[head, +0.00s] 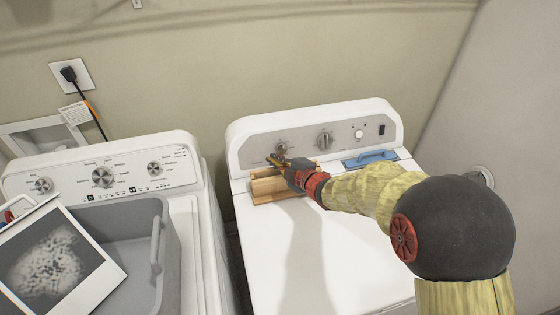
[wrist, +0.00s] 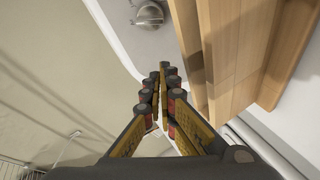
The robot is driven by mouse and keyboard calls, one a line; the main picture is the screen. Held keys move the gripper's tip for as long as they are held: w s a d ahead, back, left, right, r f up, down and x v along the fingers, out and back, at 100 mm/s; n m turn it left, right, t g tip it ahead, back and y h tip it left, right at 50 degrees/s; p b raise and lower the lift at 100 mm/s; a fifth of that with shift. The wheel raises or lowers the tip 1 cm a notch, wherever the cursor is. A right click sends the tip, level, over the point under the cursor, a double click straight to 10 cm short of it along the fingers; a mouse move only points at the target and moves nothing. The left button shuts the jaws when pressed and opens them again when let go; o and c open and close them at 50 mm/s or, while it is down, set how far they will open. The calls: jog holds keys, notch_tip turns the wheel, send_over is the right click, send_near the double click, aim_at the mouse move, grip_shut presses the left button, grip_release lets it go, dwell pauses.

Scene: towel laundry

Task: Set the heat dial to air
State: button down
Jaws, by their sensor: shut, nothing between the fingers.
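The dryer on the right has a grey control panel (head: 300,143) with a left dial (head: 281,148) and a larger middle dial (head: 324,140). The labels are too small to read, so I cannot tell which is the heat dial or its setting. My gripper (head: 277,159) is shut and empty, just in front of and below the left dial, partly covering that area. In the wrist view my gripper's fingertips (wrist: 163,72) are together, and a round metallic knob (wrist: 149,14) shows beyond them at the top, apart from them in the picture.
A wooden box (head: 268,190) sits on the dryer top right under my gripper; its wooden side (wrist: 235,50) is close beside the fingers. A blue item (head: 370,159) lies further right. The washer (head: 190,240) with a grey basin (head: 150,285) stands left. The dryer's front top is clear.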

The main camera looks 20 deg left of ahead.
aim_at(282, 149)
jog(key=b+x, duration=0.1)
jog(key=x, duration=0.5)
jog(key=shift+w+a+f, duration=0.2)
jog(key=shift+f, duration=0.05)
jog(key=shift+w+d+f, duration=0.1)
jog(key=shift+w+d, duration=0.2)
jog(key=shift+d, duration=0.3)
jog(key=shift+w+d+f, duration=0.1)
jog(key=shift+w+d, duration=0.25)
jog(key=shift+d, duration=0.3)
jog(key=shift+w+d+f, duration=0.1)
jog(key=shift+w+d, duration=0.15)
jog(key=shift+d, duration=0.25)
jog(key=shift+w+d+f+n, duration=0.1)
jog(key=shift+w+d+n, duration=0.1)
jog(key=shift+n, duration=0.1)
jog(key=shift+d+f+n+g+h, duration=0.2)
jog(key=shift+n+g+h, duration=0.1)
jog(key=shift+n, duration=0.5)
jog(key=shift+d+f+b, duration=0.1)
jog(key=shift+b, duration=0.2)
